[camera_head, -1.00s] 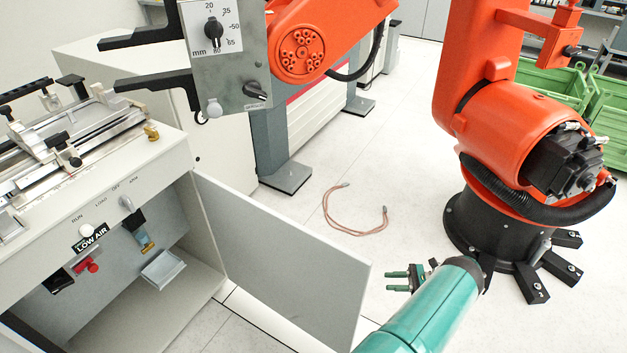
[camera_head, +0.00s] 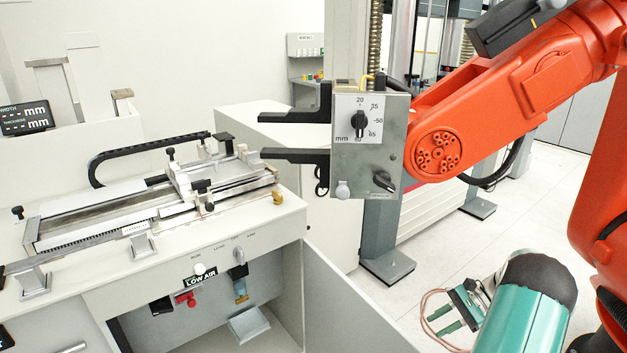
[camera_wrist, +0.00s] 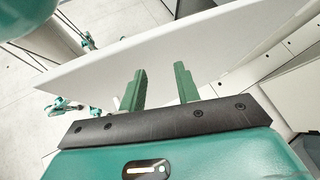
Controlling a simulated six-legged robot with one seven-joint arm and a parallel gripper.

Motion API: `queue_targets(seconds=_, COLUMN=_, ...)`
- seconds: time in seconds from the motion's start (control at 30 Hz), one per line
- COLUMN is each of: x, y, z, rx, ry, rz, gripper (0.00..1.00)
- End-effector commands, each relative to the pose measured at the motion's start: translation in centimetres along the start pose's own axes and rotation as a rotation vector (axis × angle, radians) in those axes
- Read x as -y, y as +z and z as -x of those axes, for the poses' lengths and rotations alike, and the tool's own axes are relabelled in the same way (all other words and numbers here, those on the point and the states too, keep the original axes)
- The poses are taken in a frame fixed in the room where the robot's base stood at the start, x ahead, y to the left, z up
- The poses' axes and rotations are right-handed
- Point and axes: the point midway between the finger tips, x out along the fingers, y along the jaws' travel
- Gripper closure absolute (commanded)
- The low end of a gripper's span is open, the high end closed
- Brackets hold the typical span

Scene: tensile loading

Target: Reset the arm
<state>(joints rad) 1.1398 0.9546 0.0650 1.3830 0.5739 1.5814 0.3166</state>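My gripper (camera_head: 434,322) is at the lower right of the head view, at the end of my teal arm (camera_head: 522,312). Its two green fingers point left. In the wrist view, the fingers (camera_wrist: 162,78) stand apart with nothing between them. A pale flat panel, seemingly the open cabinet door, crosses beyond the fingertips. I cannot tell how far off it is.
The cabinet door (camera_head: 350,300) stands open left of my gripper. A reddish cable (camera_head: 428,300) lies on the floor behind it. A large orange robot arm (camera_head: 530,95) holds a grey gripping unit (camera_head: 375,165). The testing bench (camera_head: 110,262) is at left.

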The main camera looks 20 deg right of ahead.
Motion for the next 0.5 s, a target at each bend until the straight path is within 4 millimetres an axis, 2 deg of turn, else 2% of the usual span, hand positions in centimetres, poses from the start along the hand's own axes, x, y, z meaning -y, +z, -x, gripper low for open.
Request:
queue_targets(seconds=0.03, x=1.5, y=2.5, z=-0.3, rx=-0.04, ry=0.043, rz=0.048, gripper=0.68)
queue_targets(seconds=0.2, x=4.4, y=9.7, z=-1.9, rx=-0.159, ry=0.165, rz=0.197, gripper=0.68)
queue_targets(seconds=0.33, x=5.8, y=15.1, z=-3.4, rx=-0.248, ry=0.248, rz=0.32, gripper=0.68)
queue_targets(seconds=0.5, x=6.3, y=22.1, z=-5.5, rx=-0.359, ry=0.345, rz=0.492, gripper=0.68)
